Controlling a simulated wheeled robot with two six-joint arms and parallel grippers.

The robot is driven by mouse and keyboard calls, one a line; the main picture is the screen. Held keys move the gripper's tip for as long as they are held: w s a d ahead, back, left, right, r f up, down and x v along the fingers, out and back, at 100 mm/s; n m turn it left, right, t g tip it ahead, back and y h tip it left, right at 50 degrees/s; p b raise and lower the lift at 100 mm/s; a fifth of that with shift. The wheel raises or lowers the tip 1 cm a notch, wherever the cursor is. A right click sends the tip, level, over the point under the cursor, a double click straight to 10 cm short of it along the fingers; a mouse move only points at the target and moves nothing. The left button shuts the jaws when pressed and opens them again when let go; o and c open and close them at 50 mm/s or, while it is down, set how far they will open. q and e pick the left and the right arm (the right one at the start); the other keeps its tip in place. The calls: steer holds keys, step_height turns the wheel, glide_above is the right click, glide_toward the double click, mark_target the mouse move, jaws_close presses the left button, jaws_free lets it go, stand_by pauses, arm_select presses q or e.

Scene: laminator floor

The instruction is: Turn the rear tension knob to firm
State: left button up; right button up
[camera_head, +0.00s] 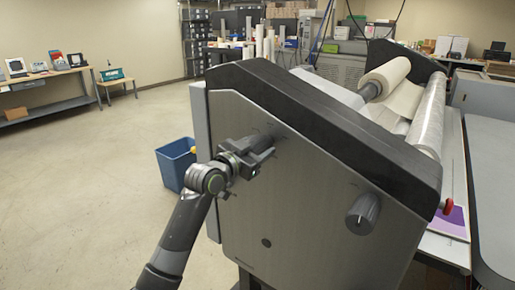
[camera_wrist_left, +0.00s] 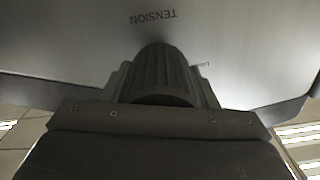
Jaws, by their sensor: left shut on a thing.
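My left gripper (camera_head: 262,158) reaches in from the left to the side panel (camera_head: 300,205) of the laminator. In the left wrist view the left gripper (camera_wrist_left: 163,92) is shut on a dark ribbed knob, the rear tension knob (camera_wrist_left: 158,70), with a finger on each side. The word TENSION shows upside down on the panel beyond it, with a smaller, partly hidden label at its right. A second ribbed knob (camera_head: 363,213) sits lower right on the same panel, apart from the gripper. My right gripper is not in view.
A blue bin (camera_head: 175,163) stands on the floor behind my left arm. Film rolls (camera_head: 386,77) lie on top. Open floor (camera_head: 75,190) extends to the left.

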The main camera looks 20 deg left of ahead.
arm_select(q)
steer(key=o, duration=1)
steer(key=shift+c, duration=0.2)
steer(key=shift+s+a+f, duration=0.1)
steer(key=shift+s+a, duration=0.15)
steer(key=shift+s, duration=0.3)
steer(key=b+v, duration=0.3)
steer(key=v, duration=1.3)
steer(key=shift+s, duration=0.1)
